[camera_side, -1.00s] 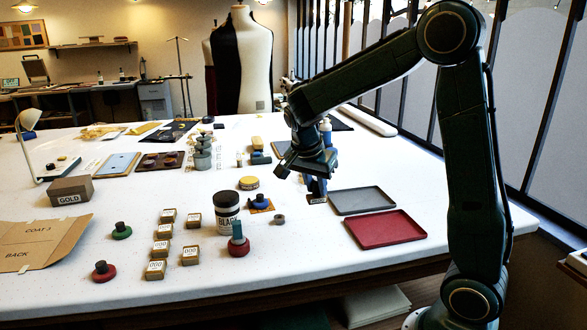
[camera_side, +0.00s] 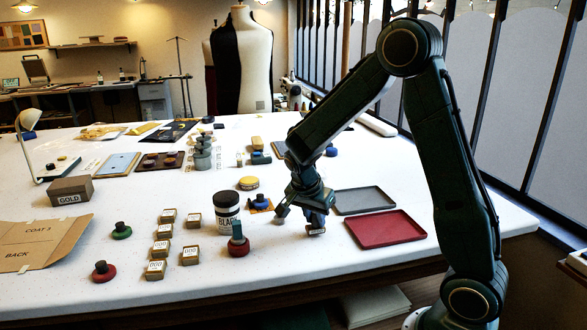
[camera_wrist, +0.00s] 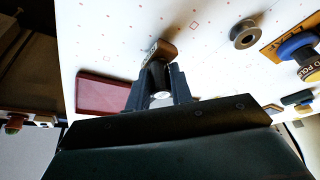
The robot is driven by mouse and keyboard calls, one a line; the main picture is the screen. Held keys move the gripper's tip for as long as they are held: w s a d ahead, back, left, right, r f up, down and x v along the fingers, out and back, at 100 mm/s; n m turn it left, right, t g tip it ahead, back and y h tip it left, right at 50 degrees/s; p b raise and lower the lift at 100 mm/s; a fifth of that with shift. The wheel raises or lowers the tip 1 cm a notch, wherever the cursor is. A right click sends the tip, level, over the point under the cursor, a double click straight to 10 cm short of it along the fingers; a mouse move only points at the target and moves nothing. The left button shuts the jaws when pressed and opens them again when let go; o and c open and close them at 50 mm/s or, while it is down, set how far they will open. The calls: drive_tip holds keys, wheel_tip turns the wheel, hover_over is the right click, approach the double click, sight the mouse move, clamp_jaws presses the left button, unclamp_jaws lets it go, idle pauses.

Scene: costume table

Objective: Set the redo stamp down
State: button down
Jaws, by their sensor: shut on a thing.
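My gripper (camera_side: 313,214) points down at the near right part of the white table and is shut on the redo stamp. The stamp is a small brown block (camera_side: 316,231) with a pale label, below the fingertips. In the wrist view my gripper (camera_wrist: 158,75) has its two dark fingers closed around the stamp's upper part, and the brown stamp block (camera_wrist: 162,49) shows past them. The stamp is at or very near the table surface; I cannot tell whether it touches. Its underside is hidden.
A red tray (camera_side: 385,229) and a grey tray (camera_side: 363,200) lie to the right. A black jar (camera_side: 228,212) and a red-based stamp (camera_side: 237,245) stand to the left. White tabletop is clear in front of the stamp.

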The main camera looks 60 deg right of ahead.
drive_tip(key=shift+f, duration=0.35)
drive_tip(key=shift+f, duration=0.15)
drive_tip(key=c, duration=1.2)
unclamp_jaws()
drive_tip(key=shift+c, duration=0.2)
drive_tip(key=v, duration=1.2)
